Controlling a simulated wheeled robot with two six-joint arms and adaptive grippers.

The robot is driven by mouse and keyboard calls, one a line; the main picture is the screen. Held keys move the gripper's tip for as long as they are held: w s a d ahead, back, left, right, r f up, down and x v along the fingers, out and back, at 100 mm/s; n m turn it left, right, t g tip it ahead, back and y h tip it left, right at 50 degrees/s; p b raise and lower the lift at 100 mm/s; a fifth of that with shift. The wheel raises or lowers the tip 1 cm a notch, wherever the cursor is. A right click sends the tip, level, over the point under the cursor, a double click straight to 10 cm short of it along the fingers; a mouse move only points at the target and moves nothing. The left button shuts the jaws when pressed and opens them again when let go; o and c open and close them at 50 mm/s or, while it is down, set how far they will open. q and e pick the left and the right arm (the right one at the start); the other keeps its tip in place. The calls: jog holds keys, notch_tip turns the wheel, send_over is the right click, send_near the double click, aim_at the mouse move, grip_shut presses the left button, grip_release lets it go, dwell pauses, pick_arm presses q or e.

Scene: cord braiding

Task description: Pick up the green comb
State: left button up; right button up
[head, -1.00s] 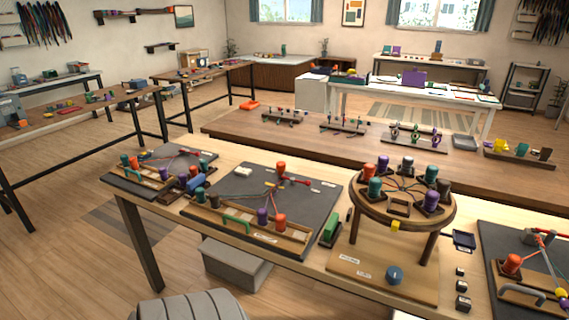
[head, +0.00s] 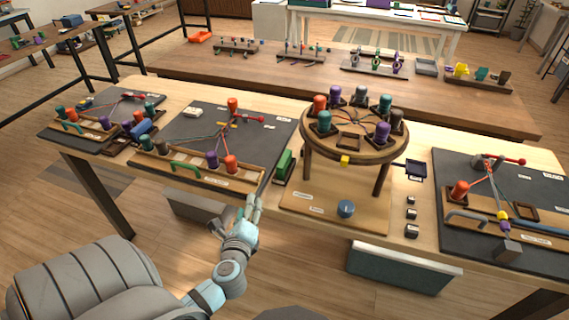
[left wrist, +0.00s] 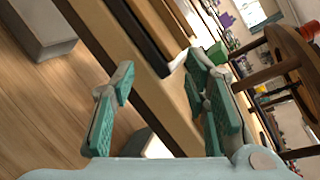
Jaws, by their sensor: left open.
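The green comb (head: 284,164) appears to be the upright green block in a small dark holder, between the middle dark board and the round braiding stand. A green thing also shows past the fingers in the left wrist view (left wrist: 217,53), probably the same one. My left gripper (head: 254,206) is at the table's front edge, in front of the green block and a little to its left, apart from it. In the left wrist view its teal-padded fingers (left wrist: 160,64) are spread with nothing between them. My right gripper is out of view.
The round stand (head: 352,148) with several colored bobbins rises just right of the green block. The dark board (head: 262,132) with a wooden bobbin tray (head: 190,172) lies to its left. Small dark blocks (head: 411,214) stand right of the stand's base.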

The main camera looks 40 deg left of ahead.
pick_arm(q)
jog(key=w+r+m+t+h, duration=0.1)
jog(key=w+m, duration=0.1)
jog(key=m, duration=0.2)
jog(key=w+d+r+m+t+h, duration=0.1)
jog(key=w+r+m+t, duration=0.1)
jog(key=m, duration=0.2)
jog(key=w+d+r+m+t+h, duration=0.1)
jog(key=w+m, duration=0.1)
jog(key=m, duration=0.3)
jog(key=shift+w+d+r+t, duration=0.15)
jog(key=shift+w+r+t, duration=0.1)
jog(key=shift+t, duration=0.15)
send_near(289, 150)
jog(key=shift+r, duration=0.2)
jog(key=b+x, duration=0.1)
jog(key=x, duration=0.1)
jog(key=f+b+x, duration=0.1)
jog(key=x, duration=0.2)
jog(key=shift+b, duration=0.4)
jog(key=shift+w+a, duration=0.25)
jog(key=shift+w, duration=0.15)
jog(key=shift+s+r, duration=0.1)
jog(key=shift+r, duration=0.05)
grip_shut()
